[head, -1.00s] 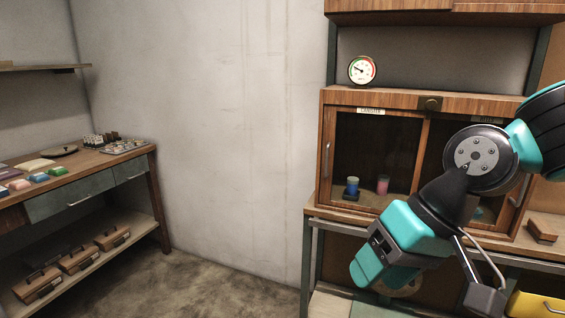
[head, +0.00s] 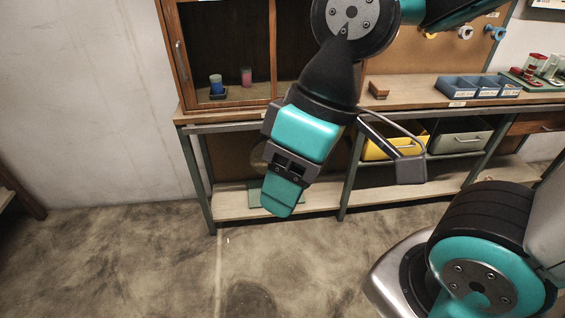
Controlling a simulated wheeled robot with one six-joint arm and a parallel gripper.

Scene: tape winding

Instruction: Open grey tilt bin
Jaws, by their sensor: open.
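The grey tilt bin (head: 459,142) sits under the workbench at the right in the head view, with a pale bar handle across its front. It looks shut. My gripper (head: 277,196) hangs in front of the bench, left of the bins and apart from them. Its teal fingers point down; the gap between them is hard to see from this angle. Nothing shows held in it.
A yellow bin (head: 395,147) sits left of the grey one, partly behind my arm. The bench top (head: 425,95) carries a blue divided tray (head: 478,87) and a wooden block (head: 378,90). A glass-fronted cabinet (head: 178,60) stands at left. Floor (head: 150,250) in front is clear.

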